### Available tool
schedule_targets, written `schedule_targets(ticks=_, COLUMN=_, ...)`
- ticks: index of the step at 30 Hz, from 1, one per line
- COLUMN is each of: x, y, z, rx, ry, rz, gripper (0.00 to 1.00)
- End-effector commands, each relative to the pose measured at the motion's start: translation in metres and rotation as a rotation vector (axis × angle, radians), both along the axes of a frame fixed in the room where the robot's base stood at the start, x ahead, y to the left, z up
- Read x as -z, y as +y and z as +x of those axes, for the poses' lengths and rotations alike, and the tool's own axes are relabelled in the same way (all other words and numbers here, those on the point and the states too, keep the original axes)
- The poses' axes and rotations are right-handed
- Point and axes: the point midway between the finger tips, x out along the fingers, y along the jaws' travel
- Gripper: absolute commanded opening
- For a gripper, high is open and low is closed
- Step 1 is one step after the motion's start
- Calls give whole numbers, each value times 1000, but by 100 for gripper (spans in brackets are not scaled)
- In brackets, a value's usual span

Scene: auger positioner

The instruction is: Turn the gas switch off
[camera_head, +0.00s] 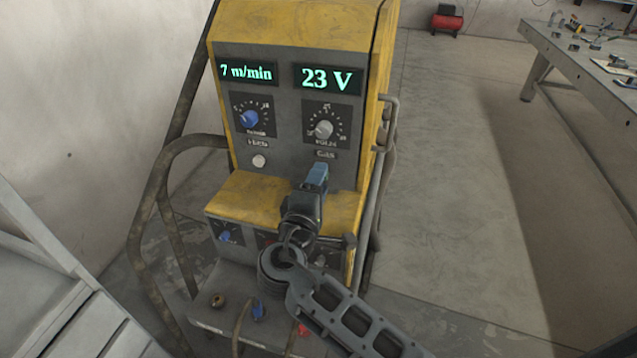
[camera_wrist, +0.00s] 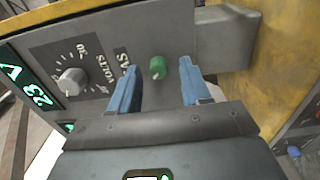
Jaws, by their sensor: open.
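The gas switch is a small green knob (camera_wrist: 157,67) on the grey front panel, beside the partly covered GAS label (camera_wrist: 121,60). In the head view my gripper hides it. My gripper (camera_head: 318,172) is at the lower right of the panel, below the volts dial. Its two blue fingers are apart in the wrist view, one on each side of the green knob. The knob sits between the fingertips, with a visible gap to each finger. I cannot tell how deep the fingers reach around it.
The yellow welding machine (camera_head: 290,30) has a blue dial (camera_head: 250,118), a grey volts dial (camera_head: 324,129) and a pale round button (camera_head: 259,160). Lower knobs and cables sit below. Metal rails flank the machine. A workbench (camera_head: 580,60) stands right; floor between is clear.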

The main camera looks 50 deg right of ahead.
Motion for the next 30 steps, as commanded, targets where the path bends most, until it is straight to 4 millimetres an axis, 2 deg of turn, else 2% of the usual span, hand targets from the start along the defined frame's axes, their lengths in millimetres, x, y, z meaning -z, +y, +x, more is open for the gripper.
schedule_targets(ticks=8, x=1, y=8, z=-2, rx=-1, ry=-1, rz=-1, gripper=47)
schedule_targets(ticks=18, x=1, y=57, z=-20, rx=-3, ry=0, rz=0, gripper=47)
schedule_targets(ticks=21, x=1, y=67, z=-24, rx=-2, ry=-1, rz=-1, gripper=47)
schedule_targets(ticks=30, x=0, y=74, z=-27, rx=1, ry=0, rz=0, gripper=47)
